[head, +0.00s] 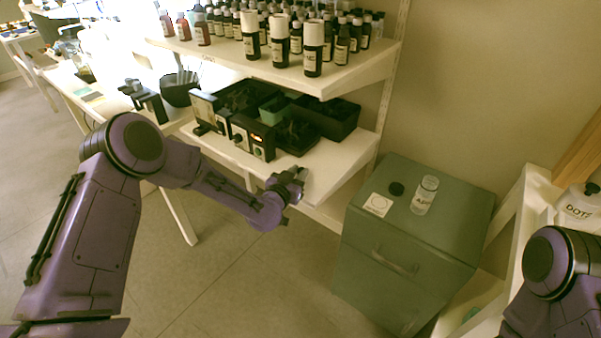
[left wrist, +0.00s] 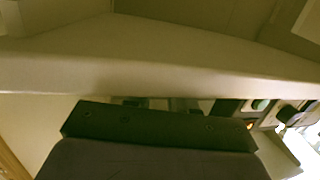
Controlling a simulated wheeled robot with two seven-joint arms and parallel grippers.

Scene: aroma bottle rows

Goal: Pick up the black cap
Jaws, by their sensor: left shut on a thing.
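A small round black cap (head: 396,188) lies on top of the grey-green cabinet, beside a clear labelled bottle (head: 425,195) and a white square card with a ring on it (head: 377,205). My left gripper (head: 296,178) is at the front edge of the lower shelf, left of the cabinet and apart from that cap. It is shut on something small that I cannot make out. In the left wrist view, the dark gripper body fills the bottom, and its fingertips and what they hold are not clear. My right gripper is out of view; only part of my right arm shows.
The lower shelf (head: 322,182) holds dark bins (head: 330,118) and small black devices (head: 252,137). The upper shelf (head: 340,78) carries rows of dark bottles. The grey-green cabinet (head: 450,225) stands right of the shelves. A white container (head: 578,205) is at the far right.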

